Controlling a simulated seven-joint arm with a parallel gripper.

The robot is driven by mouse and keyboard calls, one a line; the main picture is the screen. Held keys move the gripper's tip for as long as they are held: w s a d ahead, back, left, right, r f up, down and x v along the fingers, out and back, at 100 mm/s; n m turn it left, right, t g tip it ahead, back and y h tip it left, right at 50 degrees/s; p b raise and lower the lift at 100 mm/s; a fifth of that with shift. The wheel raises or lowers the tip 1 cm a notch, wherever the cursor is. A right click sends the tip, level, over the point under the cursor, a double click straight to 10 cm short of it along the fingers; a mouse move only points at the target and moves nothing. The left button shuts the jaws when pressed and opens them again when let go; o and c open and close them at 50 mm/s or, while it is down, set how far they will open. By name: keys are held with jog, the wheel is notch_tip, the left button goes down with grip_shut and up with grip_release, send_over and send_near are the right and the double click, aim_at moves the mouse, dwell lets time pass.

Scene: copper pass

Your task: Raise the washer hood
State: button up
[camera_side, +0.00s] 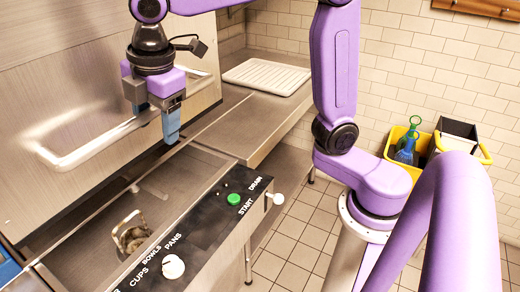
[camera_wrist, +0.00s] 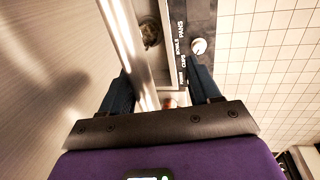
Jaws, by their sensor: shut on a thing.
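The washer hood (camera_side: 60,95) is a large brushed steel panel at the left of the side view, with a long pale bar handle (camera_side: 95,148) across its front. The hood's lower edge stands above the steel basin (camera_side: 172,172), whose inside shows. My gripper (camera_side: 172,128), with blue fingers, points down at the right part of the handle and is shut on it. In the wrist view, the handle (camera_wrist: 130,50) runs between my fingers (camera_wrist: 162,92), closer to the left one. The exact contact is hidden in the side view.
A black control panel (camera_side: 215,212) with a green button (camera_side: 233,199) and white knobs lines the basin's front. A metal object (camera_side: 130,236) lies in the basin. A white rack (camera_side: 266,76) sits on the counter behind. A yellow bucket (camera_side: 396,150) with bottles stands at right.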

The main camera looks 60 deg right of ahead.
jog(key=shift+o, duration=1.2)
notch_tip(320, 180, up, 11)
jog(key=s, duration=0.2)
jog(key=shift+s+a, duration=0.15)
jog(key=shift+s, duration=0.15)
jog(key=shift+o, duration=0.5)
jog(key=shift+s, duration=0.15)
jog(key=shift+o, duration=0.8)
jog(key=s+d+f+m, duration=0.1)
jog(key=s+d+f, duration=0.1)
jog(key=f, duration=0.3)
jog(key=s+d+f+m+g, duration=0.1)
jog(key=s+d+f, duration=0.2)
jog(key=f, duration=0.3)
jog(key=shift+s, duration=0.65)
jog(key=shift+m, duration=0.8)
jog(key=s+d+f, duration=0.1)
jog(key=s+f, duration=0.1)
jog(key=s+d+f, duration=0.4)
jog(key=f, duration=0.1)
jog(key=c, duration=0.5)
jog(key=shift+c, duration=0.4)
